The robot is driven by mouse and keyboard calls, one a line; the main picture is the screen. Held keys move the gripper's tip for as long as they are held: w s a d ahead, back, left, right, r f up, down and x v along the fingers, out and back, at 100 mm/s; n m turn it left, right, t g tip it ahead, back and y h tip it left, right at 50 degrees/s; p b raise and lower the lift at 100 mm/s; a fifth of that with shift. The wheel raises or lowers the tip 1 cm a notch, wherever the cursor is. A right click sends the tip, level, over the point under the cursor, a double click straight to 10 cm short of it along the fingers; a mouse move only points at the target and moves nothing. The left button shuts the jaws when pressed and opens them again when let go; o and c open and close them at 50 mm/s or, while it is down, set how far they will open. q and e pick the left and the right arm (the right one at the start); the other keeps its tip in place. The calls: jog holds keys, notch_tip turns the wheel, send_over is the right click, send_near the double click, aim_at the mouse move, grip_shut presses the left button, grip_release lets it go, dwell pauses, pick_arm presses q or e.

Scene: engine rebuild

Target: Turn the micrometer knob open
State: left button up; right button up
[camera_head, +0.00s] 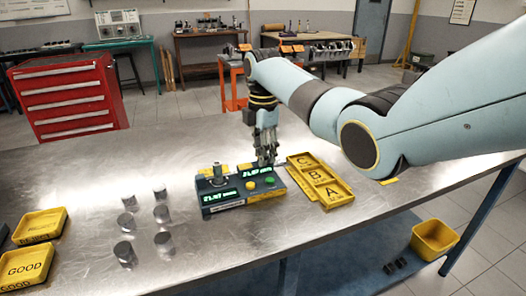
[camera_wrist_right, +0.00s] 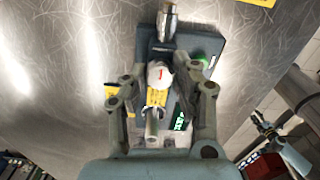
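The dark measuring station (camera_head: 236,200) stands on the steel table with two lit green readouts, a yellow button and a green button. A small metal fixture (camera_head: 217,176) stands at its left end. My right gripper (camera_head: 266,160) points down over the station's back right side. In the right wrist view its fingers (camera_wrist_right: 162,78) are spread apart, one on each side of a pale round piece with a red mark (camera_wrist_right: 159,74). A metal cylinder (camera_wrist_right: 166,24) lies beyond that piece. I cannot tell for sure which part is the micrometer knob. My left gripper is not in view.
A yellow tray marked A, B, C (camera_head: 334,194) lies right of the station. Several metal cylinders (camera_head: 163,240) stand left of it. The front middle of the table is clear.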

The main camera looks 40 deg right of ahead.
grip_shut()
